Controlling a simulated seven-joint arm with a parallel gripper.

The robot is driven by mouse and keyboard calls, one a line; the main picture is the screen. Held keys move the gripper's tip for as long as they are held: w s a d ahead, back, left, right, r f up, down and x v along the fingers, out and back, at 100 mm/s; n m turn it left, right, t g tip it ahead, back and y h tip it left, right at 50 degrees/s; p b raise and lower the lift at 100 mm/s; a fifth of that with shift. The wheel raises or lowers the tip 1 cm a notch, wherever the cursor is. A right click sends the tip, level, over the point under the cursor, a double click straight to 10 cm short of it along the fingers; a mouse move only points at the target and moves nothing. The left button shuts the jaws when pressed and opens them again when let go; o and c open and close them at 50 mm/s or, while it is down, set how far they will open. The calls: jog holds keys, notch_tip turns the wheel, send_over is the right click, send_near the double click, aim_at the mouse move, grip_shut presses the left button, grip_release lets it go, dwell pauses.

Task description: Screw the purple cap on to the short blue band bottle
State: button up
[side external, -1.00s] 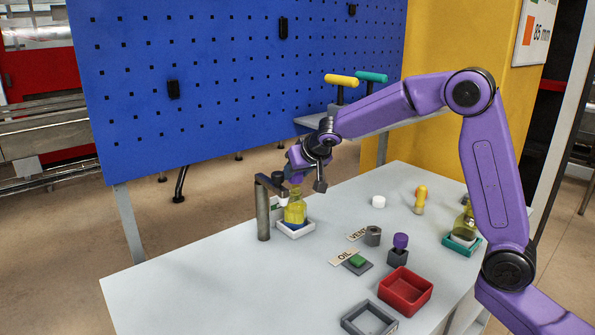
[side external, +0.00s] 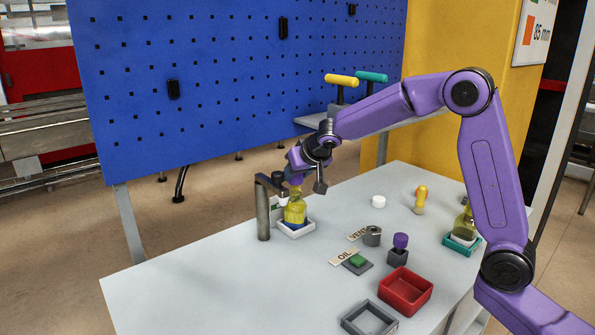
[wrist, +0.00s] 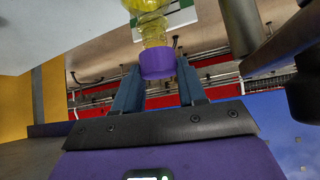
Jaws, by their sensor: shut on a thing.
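The bottle (side external: 295,210) holds yellow liquid, shows blue near its base and stands upright in a white square holder (side external: 309,231). My gripper (side external: 296,179) is directly above its neck. In the wrist view the purple cap (wrist: 157,64) sits at the mouth of the yellow bottle (wrist: 150,28), between the two fingers of my gripper (wrist: 160,75), which is shut on it. Cap and neck appear in line and touching; the threads are hidden. A second purple cap (side external: 400,240) sits on a dark grey block on the table.
A grey post with a dark arm (side external: 263,215) stands close left of the bottle. A second bottle (side external: 465,225) stands in a teal holder at right. A red tray (side external: 405,291), a grey tray, a green button and label plates lie in front. The table's front left is clear.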

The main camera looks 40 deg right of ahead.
jog(key=shift+f, duration=1.2)
jog(key=o, duration=1.2)
jog(key=v, duration=1.7)
jog(key=shift+s+r, duration=0.15)
